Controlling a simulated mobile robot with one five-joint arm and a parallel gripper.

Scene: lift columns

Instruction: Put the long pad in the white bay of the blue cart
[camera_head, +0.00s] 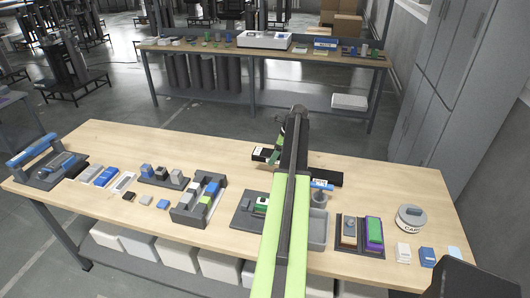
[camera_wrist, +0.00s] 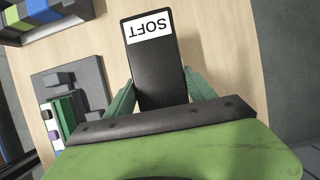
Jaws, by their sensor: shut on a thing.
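The long pad is a black slab with a white label reading SOFT at its far end in the wrist view (camera_wrist: 158,75). In the head view its labelled left end (camera_head: 261,154) and its right end (camera_head: 328,178) show on either side of my arm. My gripper (camera_wrist: 158,100) has its green fingers shut on the pad's two long sides. In the head view my arm hides most of the grip, and I cannot tell whether the pad touches the table. I cannot make out a blue cart with a white bay in either view.
The wooden table (camera_head: 105,143) carries a grey block with blue and green pieces (camera_head: 199,203), a tray with purple and tan pieces (camera_head: 360,235) and a round white tin (camera_head: 411,217). A blue-handled holder (camera_head: 33,150) stands far left. A second bench (camera_head: 180,47) stands behind.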

